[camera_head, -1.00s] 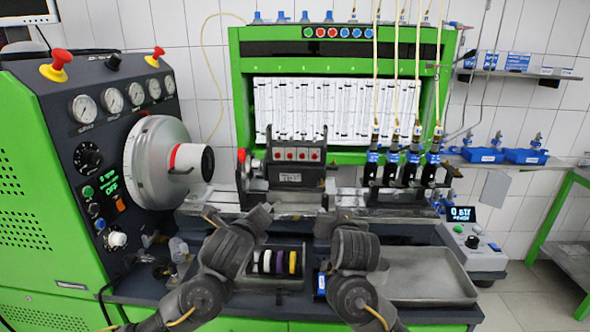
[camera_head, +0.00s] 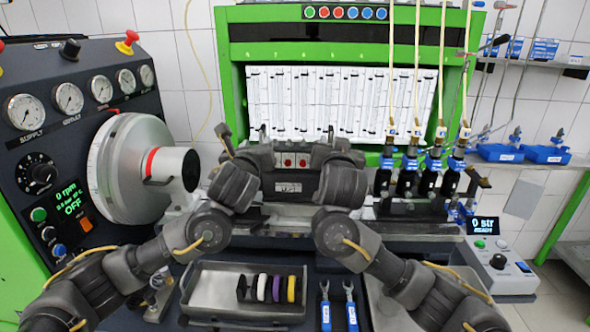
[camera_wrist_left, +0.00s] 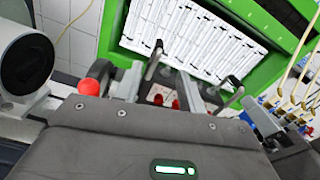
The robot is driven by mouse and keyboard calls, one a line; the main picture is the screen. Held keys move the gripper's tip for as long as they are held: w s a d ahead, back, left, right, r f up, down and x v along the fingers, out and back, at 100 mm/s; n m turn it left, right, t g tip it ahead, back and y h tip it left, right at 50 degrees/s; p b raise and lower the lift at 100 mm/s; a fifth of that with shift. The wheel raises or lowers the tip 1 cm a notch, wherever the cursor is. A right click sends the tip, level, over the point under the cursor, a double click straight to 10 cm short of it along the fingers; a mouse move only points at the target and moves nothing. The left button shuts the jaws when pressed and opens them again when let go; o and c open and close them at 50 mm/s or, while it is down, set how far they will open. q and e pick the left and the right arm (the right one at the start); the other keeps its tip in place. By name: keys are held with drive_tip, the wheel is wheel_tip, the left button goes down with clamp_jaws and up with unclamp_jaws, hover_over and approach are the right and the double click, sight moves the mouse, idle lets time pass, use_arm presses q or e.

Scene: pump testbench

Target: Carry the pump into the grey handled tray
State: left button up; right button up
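The pump (camera_head: 293,172) is a dark block with red fittings on its front, in the middle of the bench in the head view. It also shows in the left wrist view, where its red fittings (camera_wrist_left: 175,103) appear beyond the gripper body. My left gripper (camera_head: 238,165) is at its left side and my right gripper (camera_head: 335,165) at its right side. The fingers of both are hidden or too dark to make out, and contact with the pump is unclear. A grey tray (camera_head: 212,290) in front holds several coloured rings; a second grey tray (camera_head: 383,305) is mostly behind my right arm.
The round drive housing with its shaft end (camera_head: 172,168) stands close left of my left gripper. Dark injectors with blue collars (camera_head: 430,165) and hanging hoses stand to the right. Two blue-handled tools (camera_head: 338,310) lie between the trays. A small display box (camera_head: 500,255) is at the right.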

sight(261, 131)
use_arm(q)
drive_tip(key=w, duration=1)
drive_tip(key=shift+w+d+r, duration=0.15)
drive_tip(key=shift+d, duration=0.1)
use_arm(e)
drive_tip(key=w, duration=1)
drive_tip(key=shift+w+d+r, duration=0.15)
drive_tip(key=shift+w+d, duration=0.05)
drive_tip(key=shift+d, duration=0.05)
use_arm(q)
drive_tip(key=shift+c, duration=0.2)
use_arm(e)
drive_tip(key=shift+c, duration=0.2)
use_arm(q)
clamp_jaws()
use_arm(e)
clamp_jaws()
use_arm(q)
drive_tip(key=shift+r, duration=0.25)
use_arm(e)
drive_tip(key=shift+r, duration=0.2)
use_arm(q)
drive_tip(key=shift+w, duration=0.1)
use_arm(e)
drive_tip(key=shift+w, duration=0.1)
